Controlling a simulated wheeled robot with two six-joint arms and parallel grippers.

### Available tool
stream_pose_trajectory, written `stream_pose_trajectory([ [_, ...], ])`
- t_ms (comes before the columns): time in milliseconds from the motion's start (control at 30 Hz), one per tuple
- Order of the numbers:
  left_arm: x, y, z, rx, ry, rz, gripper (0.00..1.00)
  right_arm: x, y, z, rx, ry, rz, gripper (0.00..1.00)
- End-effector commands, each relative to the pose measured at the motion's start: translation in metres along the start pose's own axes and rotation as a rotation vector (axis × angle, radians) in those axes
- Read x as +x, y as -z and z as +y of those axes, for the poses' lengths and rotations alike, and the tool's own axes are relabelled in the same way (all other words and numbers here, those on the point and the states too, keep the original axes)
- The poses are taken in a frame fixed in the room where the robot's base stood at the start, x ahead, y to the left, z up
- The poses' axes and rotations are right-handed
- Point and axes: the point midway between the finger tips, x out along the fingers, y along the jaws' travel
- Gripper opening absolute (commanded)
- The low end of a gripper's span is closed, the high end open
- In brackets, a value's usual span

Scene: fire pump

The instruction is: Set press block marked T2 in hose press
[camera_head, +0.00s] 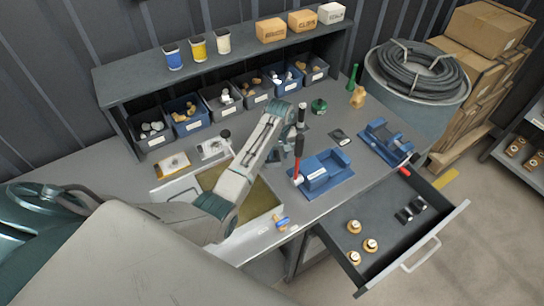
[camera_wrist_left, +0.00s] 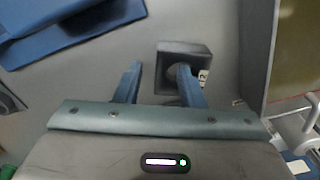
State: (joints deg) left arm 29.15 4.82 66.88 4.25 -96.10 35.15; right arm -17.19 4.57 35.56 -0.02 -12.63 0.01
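A dark square block (camera_wrist_left: 171,62) stands on the grey bench in the left wrist view, with a small white label (camera_wrist_left: 204,78) on its side. I cannot read its mark. My left gripper (camera_wrist_left: 157,72) is open above the bench; its right finger overlaps the block in the picture and its left finger is clear of it. I cannot tell whether they touch. In the head view my left wrist hides most of the gripper (camera_head: 273,156). A blue press (camera_head: 325,172) with an upright red-handled lever stands to the right; a blue part (camera_wrist_left: 70,25) shows in the wrist view. My right gripper is not in view.
A tan-floored tray (camera_head: 262,207) lies under my left arm. A second blue fixture (camera_head: 385,140) stands further right. An open drawer (camera_head: 390,232) juts out at the front with brass fittings and black blocks. Labelled bins (camera_head: 222,103) line the back under a shelf (camera_head: 125,80).

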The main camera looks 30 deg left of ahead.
Motion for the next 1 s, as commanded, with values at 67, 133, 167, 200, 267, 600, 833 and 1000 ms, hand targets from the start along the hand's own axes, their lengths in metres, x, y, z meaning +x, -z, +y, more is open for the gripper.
stream_pose_trajectory([
  [67,0.002,0.0,0.0,0.0,0.0,0.0,0.35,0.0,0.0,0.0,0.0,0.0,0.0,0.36],
  [133,0.002,0.0,0.0,0.0,0.0,0.0,0.35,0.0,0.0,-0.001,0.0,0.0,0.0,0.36],
  [167,0.002,0.0,0.0,0.0,0.0,0.0,0.35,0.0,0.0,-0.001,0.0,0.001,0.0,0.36],
  [200,0.002,0.0,0.0,0.0,0.0,0.0,0.35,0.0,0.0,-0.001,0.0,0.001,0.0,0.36],
  [267,0.002,0.0,0.0,0.0,0.0,0.0,0.28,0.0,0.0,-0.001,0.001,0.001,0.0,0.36],
  [600,0.001,0.001,0.0,0.0,-0.001,0.001,0.0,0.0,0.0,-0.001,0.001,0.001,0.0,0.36],
  [833,-0.005,0.001,0.001,0.0,-0.002,0.004,0.0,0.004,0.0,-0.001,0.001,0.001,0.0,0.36],
  [1000,-0.031,0.002,0.001,0.001,-0.004,0.007,0.0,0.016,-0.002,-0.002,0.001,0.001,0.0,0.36],
])
